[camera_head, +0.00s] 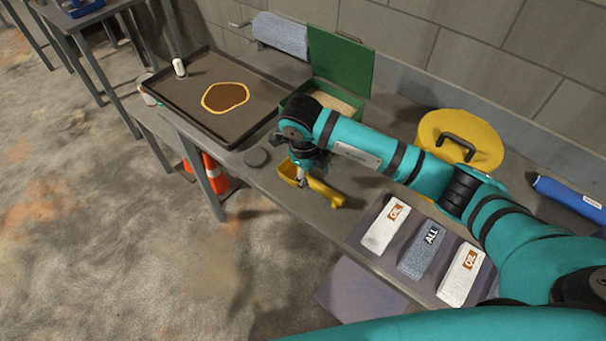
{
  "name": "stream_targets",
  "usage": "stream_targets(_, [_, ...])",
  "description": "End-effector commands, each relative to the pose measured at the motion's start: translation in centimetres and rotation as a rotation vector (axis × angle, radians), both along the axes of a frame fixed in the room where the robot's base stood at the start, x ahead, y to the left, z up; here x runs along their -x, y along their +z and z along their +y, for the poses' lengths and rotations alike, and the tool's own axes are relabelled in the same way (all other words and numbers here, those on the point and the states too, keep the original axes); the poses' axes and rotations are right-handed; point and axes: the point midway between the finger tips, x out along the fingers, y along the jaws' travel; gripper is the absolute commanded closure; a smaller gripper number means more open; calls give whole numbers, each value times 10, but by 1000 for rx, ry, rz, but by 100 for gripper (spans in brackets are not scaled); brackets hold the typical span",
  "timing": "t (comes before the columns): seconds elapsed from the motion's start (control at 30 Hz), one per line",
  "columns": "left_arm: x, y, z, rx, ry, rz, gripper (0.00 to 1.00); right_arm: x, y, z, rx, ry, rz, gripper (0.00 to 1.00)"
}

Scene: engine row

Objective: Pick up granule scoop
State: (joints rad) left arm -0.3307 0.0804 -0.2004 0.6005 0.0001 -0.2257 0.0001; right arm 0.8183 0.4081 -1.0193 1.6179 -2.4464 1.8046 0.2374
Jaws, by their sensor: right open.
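The yellow granule scoop (322,190) lies on the grey workbench near its front edge. My right gripper (301,181) is above the scoop, pointing down at its left part. My wrist hides part of the scoop, and I cannot tell whether the fingertips touch it. The gripper is open. My left gripper is not in view.
An open green box (334,91) of pale granules stands behind my wrist. A dark tray (201,113) with a brown patch lies left. An orange cone (217,176) stands below the bench.

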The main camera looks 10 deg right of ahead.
Motion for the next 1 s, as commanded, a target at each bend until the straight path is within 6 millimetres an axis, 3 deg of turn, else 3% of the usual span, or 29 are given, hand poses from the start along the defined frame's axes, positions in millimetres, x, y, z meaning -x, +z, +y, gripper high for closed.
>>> stream_targets(0.13, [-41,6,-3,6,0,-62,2,-1,-14,-2,-1,0,1,49])
stream_targets(0.27, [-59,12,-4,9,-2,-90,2,-1,-21,-4,-1,0,2,49])
stream_targets(0.43, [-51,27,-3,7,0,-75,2,0,-43,-12,0,-2,5,49])
stream_targets(0.6, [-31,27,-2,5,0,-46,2,-4,-64,-15,-1,0,1,49])
stream_targets(0.87, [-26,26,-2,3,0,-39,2,-5,-68,-15,-2,0,-1,49])
stream_targets(1.0, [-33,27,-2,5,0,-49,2,-5,-67,-15,-2,0,-1,66])
